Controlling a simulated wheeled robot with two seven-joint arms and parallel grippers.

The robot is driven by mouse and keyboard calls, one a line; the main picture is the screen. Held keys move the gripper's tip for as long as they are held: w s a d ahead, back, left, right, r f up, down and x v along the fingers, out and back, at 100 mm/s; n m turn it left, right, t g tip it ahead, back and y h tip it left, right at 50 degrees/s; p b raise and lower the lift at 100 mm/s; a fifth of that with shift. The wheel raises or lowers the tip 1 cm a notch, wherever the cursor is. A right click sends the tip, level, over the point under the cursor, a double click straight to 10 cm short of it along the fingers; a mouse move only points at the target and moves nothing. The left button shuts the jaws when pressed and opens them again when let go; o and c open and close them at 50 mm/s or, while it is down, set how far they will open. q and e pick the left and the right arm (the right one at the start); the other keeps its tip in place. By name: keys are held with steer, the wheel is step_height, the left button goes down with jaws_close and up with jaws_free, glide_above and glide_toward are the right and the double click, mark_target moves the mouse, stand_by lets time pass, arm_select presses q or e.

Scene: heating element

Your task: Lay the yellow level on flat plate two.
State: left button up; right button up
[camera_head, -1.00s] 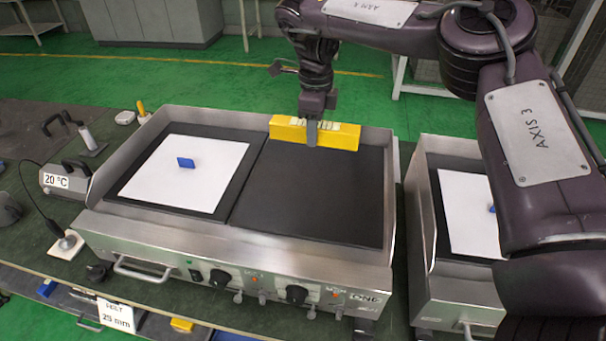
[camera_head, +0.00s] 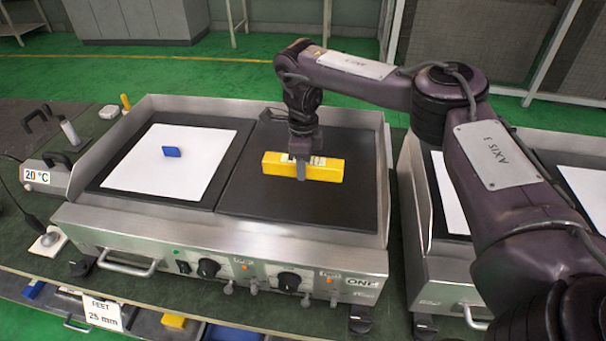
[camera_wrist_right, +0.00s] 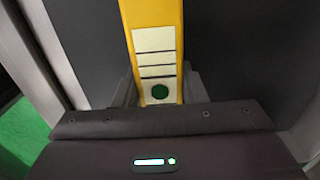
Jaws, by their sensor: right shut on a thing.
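The yellow level (camera_head: 325,170) is a long bar with a pale label, over the bare dark right-hand plate (camera_head: 255,199) of the two-plate griddle. My right gripper (camera_head: 301,172) is shut on the level near its middle, from above. The level also shows in the right wrist view (camera_wrist_right: 153,20), between the fingers, with pale label fields and a green dot. It lies roughly left to right; I cannot tell whether it touches the plate or hangs just above it. No number for either plate can be read. My left gripper is not in view.
A white sheet (camera_head: 140,180) with a blue object (camera_head: 172,152) covers most of the left plate. A second griddle (camera_head: 448,262) stands close on the right, partly behind my arm. A 20 °C display (camera_head: 37,175) is at left.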

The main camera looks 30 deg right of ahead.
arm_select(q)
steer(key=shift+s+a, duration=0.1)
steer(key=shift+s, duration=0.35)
arm_select(e)
steer(key=shift+f, duration=1.5)
steer(key=shift+f, duration=0.1)
steer(key=o, duration=1.1)
arm_select(q)
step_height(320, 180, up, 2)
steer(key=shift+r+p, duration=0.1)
steer(key=shift+p, duration=1.15)
arm_select(e)
step_height(320, 180, up, 12)
steer(key=shift+r, duration=0.1)
